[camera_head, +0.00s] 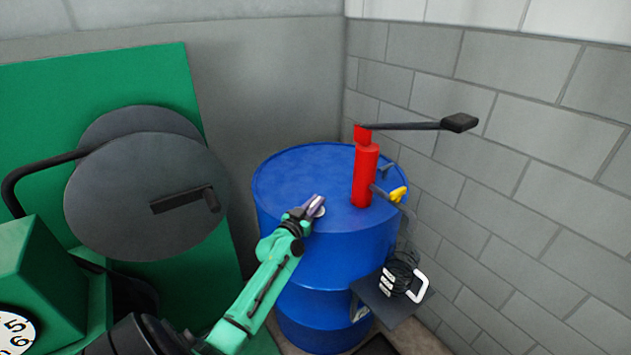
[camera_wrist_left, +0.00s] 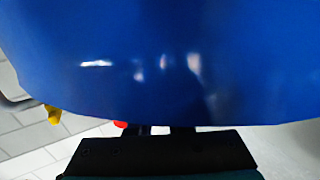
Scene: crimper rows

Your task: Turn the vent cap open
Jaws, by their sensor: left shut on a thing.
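The blue drum (camera_head: 330,265) stands in the corner, with its flat round top facing up. My left gripper (camera_head: 315,207) is at the near edge of the drum's top, shut on the vent cap (camera_head: 320,212). Only a small pale sliver of the cap shows beside the fingers, so how far it is turned cannot be told. In the left wrist view the blue drum (camera_wrist_left: 160,60) fills the upper part, and my dark gripper body (camera_wrist_left: 160,150) hides the cap. My right gripper is in neither view.
A red hand pump (camera_head: 365,175) with a long dark lever (camera_head: 405,126) and a yellow nozzle (camera_head: 398,194) stands right of the gripper. A green machine with a grey disc (camera_head: 145,195) stands left. Block walls (camera_head: 540,150) close in the right side.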

